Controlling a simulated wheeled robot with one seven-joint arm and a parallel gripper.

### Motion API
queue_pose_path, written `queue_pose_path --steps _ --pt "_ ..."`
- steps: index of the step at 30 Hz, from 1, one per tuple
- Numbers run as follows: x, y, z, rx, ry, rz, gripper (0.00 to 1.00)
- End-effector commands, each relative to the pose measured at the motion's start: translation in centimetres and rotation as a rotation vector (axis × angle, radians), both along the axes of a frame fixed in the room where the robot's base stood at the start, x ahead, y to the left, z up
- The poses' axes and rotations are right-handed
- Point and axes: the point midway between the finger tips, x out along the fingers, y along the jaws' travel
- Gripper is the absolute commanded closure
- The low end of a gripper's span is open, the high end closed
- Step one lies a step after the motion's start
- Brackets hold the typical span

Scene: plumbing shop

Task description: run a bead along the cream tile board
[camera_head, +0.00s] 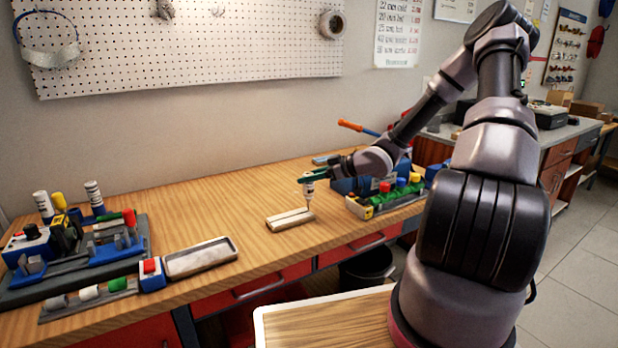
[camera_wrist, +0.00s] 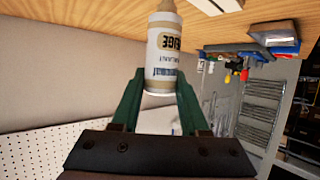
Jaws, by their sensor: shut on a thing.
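The cream tile board (camera_head: 284,222) lies flat on the wooden bench, with a line along its middle. I cannot tell whether that line is a seam or a bead. My gripper (camera_head: 315,176) is shut on a sealant tube (camera_head: 308,191), above the board's right end. The tube points down, and its tip is close to the board; I cannot tell whether they touch. In the wrist view the green fingers grip the tube (camera_wrist: 164,50), whose upside-down label reads "BEIGE". A pale piece at the top edge there may be the board.
A shallow tray (camera_head: 201,258) lies at the bench's front left, beside a rack (camera_head: 75,262) of tubes and blocks. Another rack (camera_head: 385,197) with coloured caps stands right of the board. A pegboard (camera_head: 190,45) hangs behind. Bare bench (camera_head: 215,210) lies left of the board.

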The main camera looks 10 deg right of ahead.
Motion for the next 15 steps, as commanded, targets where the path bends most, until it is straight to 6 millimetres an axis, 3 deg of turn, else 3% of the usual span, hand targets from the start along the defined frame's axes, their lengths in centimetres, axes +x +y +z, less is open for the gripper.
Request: queue_pose_path --steps 15 --pt "-0.4 1.3 0.0 0.002 0.001 0.001 0.87"
